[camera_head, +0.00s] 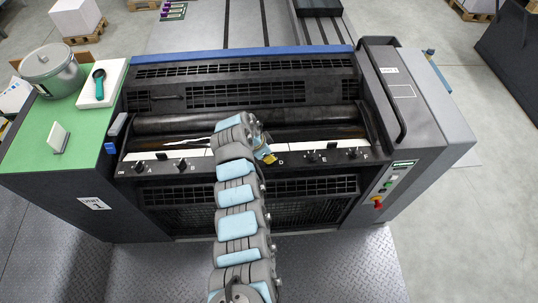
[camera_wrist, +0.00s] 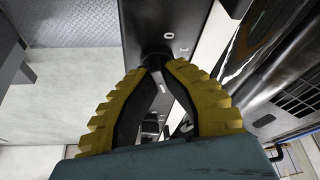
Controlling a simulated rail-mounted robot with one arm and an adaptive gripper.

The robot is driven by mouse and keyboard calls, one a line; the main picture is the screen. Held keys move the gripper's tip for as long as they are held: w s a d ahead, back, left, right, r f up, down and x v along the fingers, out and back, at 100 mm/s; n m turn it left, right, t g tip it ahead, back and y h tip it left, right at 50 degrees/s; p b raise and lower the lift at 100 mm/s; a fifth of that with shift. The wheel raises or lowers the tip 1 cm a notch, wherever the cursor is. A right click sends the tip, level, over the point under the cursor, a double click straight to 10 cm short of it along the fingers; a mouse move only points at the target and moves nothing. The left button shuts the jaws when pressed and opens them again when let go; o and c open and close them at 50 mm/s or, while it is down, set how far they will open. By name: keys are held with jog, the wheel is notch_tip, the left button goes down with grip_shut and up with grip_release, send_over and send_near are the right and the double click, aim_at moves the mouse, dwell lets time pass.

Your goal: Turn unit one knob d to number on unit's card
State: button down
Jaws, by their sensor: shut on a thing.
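Unit one is the dark machine with the "UNIT 1" plate (camera_head: 95,203) on its left side. A row of black knobs runs along its front ledge, including knobs near E (camera_head: 311,157) and F (camera_head: 352,153). My gripper (camera_head: 267,156) is at the ledge just left of the letter D, and hides the knob there. In the wrist view my yellow-padded gripper (camera_wrist: 154,66) is shut on a dark knob (camera_wrist: 155,50), its tips against the knob's sides. A small white card (camera_head: 58,138) stands on the green side top; its number cannot be read.
My arm crosses the front middle of the unit and covers part of the knob row. A pot (camera_head: 52,70) and a white tray with a dark-handled tool (camera_head: 99,85) sit on the green top (camera_head: 30,165). A button panel (camera_head: 385,187) is at the right front.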

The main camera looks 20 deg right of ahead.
jog(key=n+t, duration=0.1)
jog(key=n, duration=0.1)
jog(key=n+t, duration=0.1)
jog(key=n, duration=0.2)
jog(key=shift+s+f+y+p, duration=0.1)
jog(key=shift+y+p, duration=0.2)
jog(key=shift+y, duration=0.1)
jog(key=n+t+y, duration=0.1)
jog(key=n, duration=0.3)
jog(key=shift+n, duration=0.3)
jog(key=n+b, duration=0.1)
jog(key=n, duration=0.1)
jog(key=n+t+y+b, duration=0.1)
jog(key=n, duration=0.1)
jog(key=shift+d+y, duration=0.1)
jog(key=shift+y, duration=0.2)
jog(key=shift+n+y+b, duration=0.8)
jog(key=shift+n+b, duration=0.85)
jog(key=shift+n, duration=0.85)
jog(key=c, duration=1.1)
grip_release()
jog(key=shift+c, duration=0.2)
